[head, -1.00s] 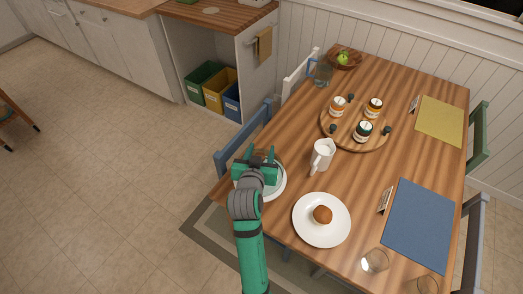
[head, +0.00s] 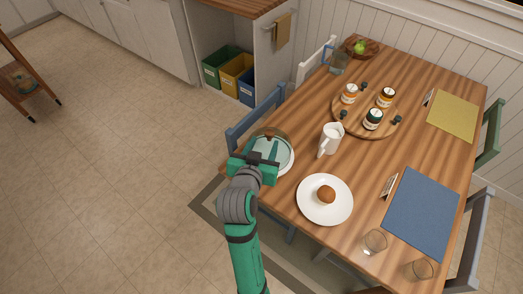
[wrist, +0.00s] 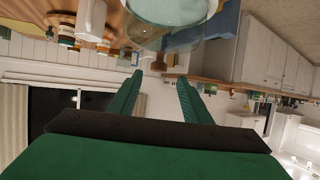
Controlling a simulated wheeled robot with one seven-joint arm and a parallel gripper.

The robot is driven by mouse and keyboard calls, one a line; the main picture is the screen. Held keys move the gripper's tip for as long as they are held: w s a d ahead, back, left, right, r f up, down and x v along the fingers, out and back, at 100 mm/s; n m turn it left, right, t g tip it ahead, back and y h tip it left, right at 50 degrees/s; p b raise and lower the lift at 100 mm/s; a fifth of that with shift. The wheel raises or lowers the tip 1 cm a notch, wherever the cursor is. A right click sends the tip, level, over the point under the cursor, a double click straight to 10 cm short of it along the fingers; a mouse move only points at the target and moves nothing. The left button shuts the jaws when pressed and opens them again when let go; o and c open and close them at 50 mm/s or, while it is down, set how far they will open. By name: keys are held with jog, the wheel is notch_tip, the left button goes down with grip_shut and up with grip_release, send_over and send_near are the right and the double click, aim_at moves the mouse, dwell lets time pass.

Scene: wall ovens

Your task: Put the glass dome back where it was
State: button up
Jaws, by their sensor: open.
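A clear glass dome (head: 283,148) sits on a white plate (head: 290,165) at the table's left edge. In the wrist view, which is upside down, the dome (wrist: 188,45) shows beyond the fingertips with the pale plate at the top edge. My gripper (head: 263,146) is at the near left side of the dome and partly hides it. Its two fingers (wrist: 160,80) are apart with nothing between them. I cannot tell whether they touch the glass. A brown bun (head: 326,194) lies uncovered on a second white plate (head: 311,211).
A white mug (head: 331,138) stands right of the dome. A round wooden board (head: 350,124) with several jars is behind it. Two glasses (head: 374,242) stand near the front. A blue chair (head: 245,122) is close beside the gripper. Blue mat (head: 421,212) lies right.

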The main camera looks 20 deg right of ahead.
jog(key=s+a+f+n+t+y, duration=0.1)
jog(key=s+a+f+n+y, duration=0.1)
jog(key=s+a+f, duration=0.4)
jog(key=s+a+f+n+t+y, duration=0.1)
jog(key=s+a+f+n+y, duration=0.25)
jog(key=s+f, duration=0.45)
jog(key=s+a+r+t, duration=0.1)
jog(key=s+a+r, duration=0.1)
jog(key=s, duration=0.8)
jog(key=s+a+r+y, duration=0.1)
jog(key=s+a+r, duration=0.1)
jog(key=s, duration=0.8)
jog(key=shift+s+a+t, duration=0.15)
jog(key=shift+a+t, duration=0.25)
